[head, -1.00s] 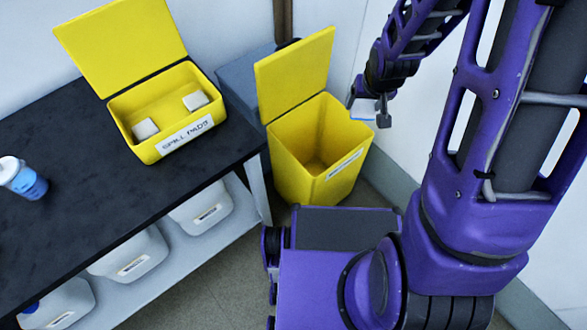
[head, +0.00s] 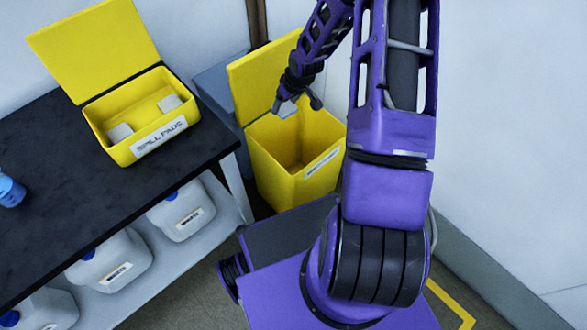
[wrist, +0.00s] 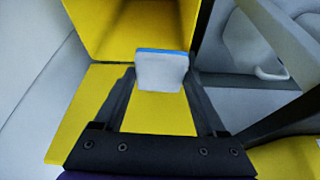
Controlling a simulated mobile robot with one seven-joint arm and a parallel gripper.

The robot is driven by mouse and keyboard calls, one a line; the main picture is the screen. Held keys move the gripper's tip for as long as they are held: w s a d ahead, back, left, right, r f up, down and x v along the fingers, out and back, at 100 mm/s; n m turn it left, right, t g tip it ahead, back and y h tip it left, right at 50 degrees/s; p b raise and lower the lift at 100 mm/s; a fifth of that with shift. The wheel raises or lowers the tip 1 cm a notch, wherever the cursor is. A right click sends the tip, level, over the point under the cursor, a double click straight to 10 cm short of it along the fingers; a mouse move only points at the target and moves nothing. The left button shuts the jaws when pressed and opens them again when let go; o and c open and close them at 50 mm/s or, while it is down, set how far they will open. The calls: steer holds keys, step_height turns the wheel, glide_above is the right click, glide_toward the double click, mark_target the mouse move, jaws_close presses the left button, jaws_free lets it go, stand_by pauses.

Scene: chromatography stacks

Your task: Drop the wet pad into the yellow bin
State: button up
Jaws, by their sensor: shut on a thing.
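The yellow bin (head: 275,185) stands on the floor at the end of the bench, its lid (head: 262,80) raised and its mouth open. My gripper (head: 296,103) is above the bin's back rim, in front of the raised lid. It is shut on the wet pad (head: 286,111), a small pale block. In the wrist view, the pad (wrist: 162,72) sits between the fingertips of my gripper (wrist: 162,80), with a blue strip along its far edge. Yellow bin surfaces (wrist: 110,22) lie behind and below it.
A black bench (head: 60,165) at left carries an open yellow spill-pads box (head: 117,151) with two pale pads. A blue-labelled bottle (head: 10,190) stands at the bench's left. White jugs (head: 182,212) sit on the shelf below. A wall is close behind the bin.

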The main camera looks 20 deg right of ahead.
steer(key=w+d+f+b, duration=0.3)
steer(key=d+f, duration=0.4)
steer(key=f, duration=0.5)
steer(key=shift+d+f+b, duration=0.25)
steer(key=shift+d+b, duration=0.05)
steer(key=shift+b, duration=0.1)
steer(key=o, duration=1.2)
steer(key=shift+o, duration=0.2)
steer(key=p+v, duration=0.3)
steer(key=v, duration=1.4)
steer(key=shift+d+r, duration=0.2)
steer(key=shift+r, duration=0.05)
steer(key=shift+n, duration=0.3)
